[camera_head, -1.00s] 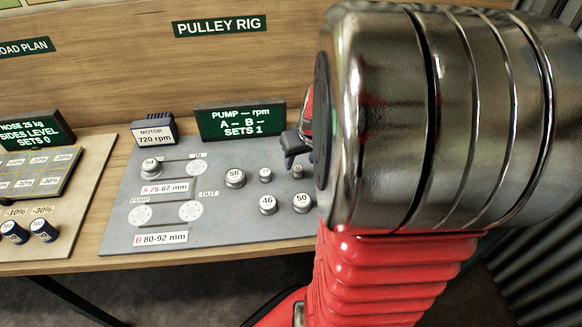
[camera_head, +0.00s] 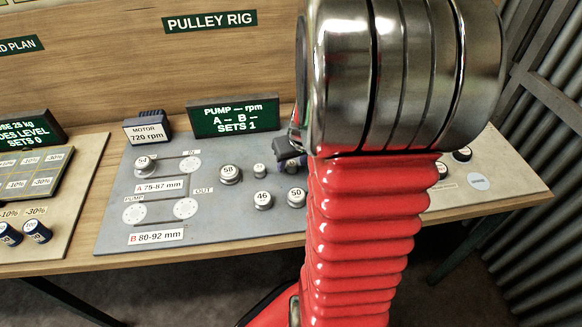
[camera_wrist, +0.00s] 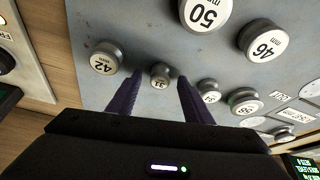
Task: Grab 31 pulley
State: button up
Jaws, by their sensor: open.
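The 31 pulley (camera_wrist: 160,74) is a small grey knob with a white label on the grey board. In the wrist view it stands between the tips of my gripper's two dark purple fingers (camera_wrist: 158,92). The fingers are open, one on each side, with a gap to the pulley; I cannot tell how far above the board they are. In the head view my gripper (camera_head: 291,157) is mostly behind the steel arm link and hides the 31 pulley.
Close by stand the 42 pulley (camera_wrist: 105,58), the 50 pulley (camera_wrist: 204,14), the 46 pulley (camera_wrist: 264,40), a small pulley (camera_wrist: 208,90) and the 58 pulley (camera_wrist: 243,100). The pulley rig display (camera_head: 235,117) stands behind the board (camera_head: 115,220).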

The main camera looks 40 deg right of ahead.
aim_at(293, 165)
jog(key=c, duration=1.2)
jog(key=shift+o, duration=0.2)
jog(key=shift+r, duration=0.1)
notch_tip(293, 165, up, 10)
dwell(0.6)
